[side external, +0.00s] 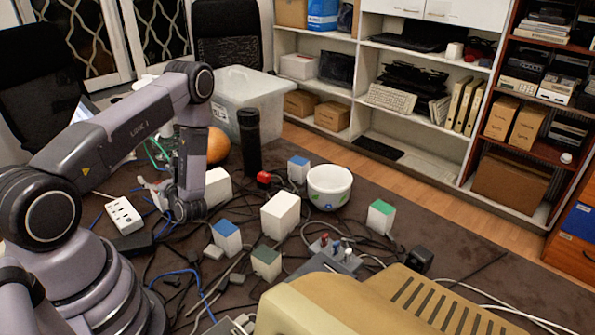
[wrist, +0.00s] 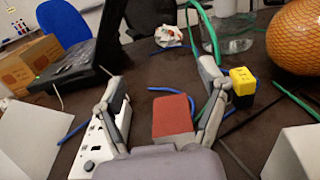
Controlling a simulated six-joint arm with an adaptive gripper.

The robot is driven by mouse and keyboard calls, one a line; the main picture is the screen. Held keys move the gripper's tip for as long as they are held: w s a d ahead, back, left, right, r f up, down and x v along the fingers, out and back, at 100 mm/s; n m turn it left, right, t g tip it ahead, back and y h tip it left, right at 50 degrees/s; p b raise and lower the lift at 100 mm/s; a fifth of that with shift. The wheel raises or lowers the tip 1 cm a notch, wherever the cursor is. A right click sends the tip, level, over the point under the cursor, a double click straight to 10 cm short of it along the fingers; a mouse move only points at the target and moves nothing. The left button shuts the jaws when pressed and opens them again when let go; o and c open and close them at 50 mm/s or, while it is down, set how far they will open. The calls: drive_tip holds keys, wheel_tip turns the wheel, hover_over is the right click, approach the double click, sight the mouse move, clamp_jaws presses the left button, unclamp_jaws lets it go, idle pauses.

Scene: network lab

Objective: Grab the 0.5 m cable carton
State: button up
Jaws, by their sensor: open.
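Several small cartons with coloured tops stand on the dark table; no length label is readable, so I cannot tell which is the 0.5 m one. In the wrist view a red-topped carton (wrist: 172,117) sits between the fingers of my gripper (wrist: 162,88), which is open. I cannot tell whether a finger touches it. In the side view my gripper (side external: 168,197) is low at the left, and I cannot make out the red carton there. Other cartons there are blue-topped (side external: 227,237), another blue-topped (side external: 298,169), green-topped (side external: 381,217), dark-green-topped (side external: 266,263) and white (side external: 281,215).
A white power strip (wrist: 97,143) lies left of the red carton. A yellow-and-black object (wrist: 242,80) stands close to the right finger. An orange ball (side external: 216,145), a black cylinder (side external: 250,140) and a white bowl (side external: 329,187) stand further back. Loose cables cover much of the table.

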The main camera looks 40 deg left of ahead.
wheel_tip(320, 180, down, 5)
drive_tip(key=shift+r, duration=0.15)
drive_tip(key=shift+a+r, duration=0.15)
drive_tip(key=shift+a, duration=1.35)
drive_tip(key=shift+c, duration=0.4)
drive_tip(key=c, duration=1.1)
